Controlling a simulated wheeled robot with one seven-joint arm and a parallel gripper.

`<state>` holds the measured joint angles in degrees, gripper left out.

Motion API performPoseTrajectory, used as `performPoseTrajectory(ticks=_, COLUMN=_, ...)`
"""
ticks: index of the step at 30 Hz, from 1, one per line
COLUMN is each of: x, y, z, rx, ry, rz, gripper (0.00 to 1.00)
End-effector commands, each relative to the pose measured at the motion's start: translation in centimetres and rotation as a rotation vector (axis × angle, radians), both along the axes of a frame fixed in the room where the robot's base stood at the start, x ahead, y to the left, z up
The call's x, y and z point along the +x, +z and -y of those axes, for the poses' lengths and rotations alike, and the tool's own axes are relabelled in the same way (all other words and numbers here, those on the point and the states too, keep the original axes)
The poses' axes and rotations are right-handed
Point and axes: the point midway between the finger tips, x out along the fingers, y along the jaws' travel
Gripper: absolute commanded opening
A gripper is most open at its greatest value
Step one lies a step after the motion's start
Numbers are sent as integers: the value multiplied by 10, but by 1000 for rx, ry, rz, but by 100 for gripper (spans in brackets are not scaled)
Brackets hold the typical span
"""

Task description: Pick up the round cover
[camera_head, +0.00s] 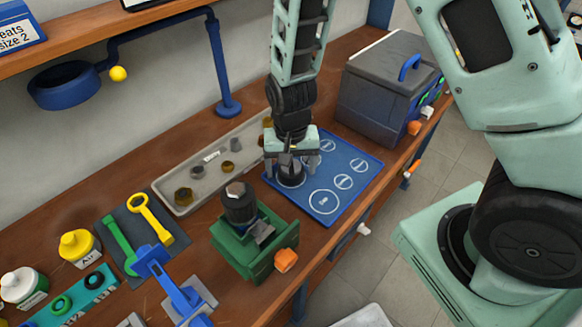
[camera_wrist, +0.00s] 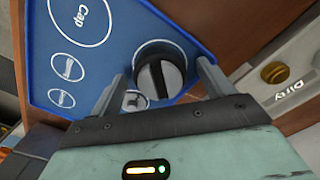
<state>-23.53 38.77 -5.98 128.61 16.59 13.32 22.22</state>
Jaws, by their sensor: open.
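A dark round cover with a raised bar across its top (camera_head: 291,176) lies on the blue mat (camera_head: 352,194), near the mat's left edge. My gripper (camera_head: 291,164) is right above the cover, pointing down. In the wrist view my gripper (camera_wrist: 161,77) is open, with one finger on each side of the cover. I cannot tell whether either finger touches it. The gripper body hides part of the cover in the head view.
A green vise (camera_head: 250,248) holding a dark cylinder (camera_head: 239,203) stands left of the mat. A grey tray marked "Dirty" (camera_head: 187,183) with small parts lies behind. A grey box (camera_head: 385,92) stands at the right. Tools lie at the left.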

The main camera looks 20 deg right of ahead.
Motion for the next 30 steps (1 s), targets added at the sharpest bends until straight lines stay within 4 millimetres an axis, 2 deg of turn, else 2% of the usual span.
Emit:
performPoseTrajectory(ticks=3, x=0, y=0, z=0, rx=0, ry=0, rz=0, gripper=81)
performPoseTrajectory(ticks=4, x=0, y=0, z=0, rx=0, ry=0, rz=0, gripper=75)
performPoseTrajectory(ticks=6, x=0, y=0, z=0, rx=0, ry=0, rz=0, gripper=56)
performPoseTrajectory(ticks=9, x=0, y=0, z=0, rx=0, ry=0, rz=0, gripper=32)
performPoseTrajectory(ticks=17, x=0, y=1, z=0, rx=0, ry=0, rz=1, gripper=32)
performPoseTrajectory(ticks=22, x=1, y=8, z=0, rx=0, ry=2, rz=3, gripper=32)
performPoseTrajectory(ticks=26, x=1, y=23, z=-1, rx=1, ry=2, rz=5, gripper=32)
performPoseTrajectory(ticks=30, x=1, y=49, z=-1, rx=2, ry=2, rz=6, gripper=32)
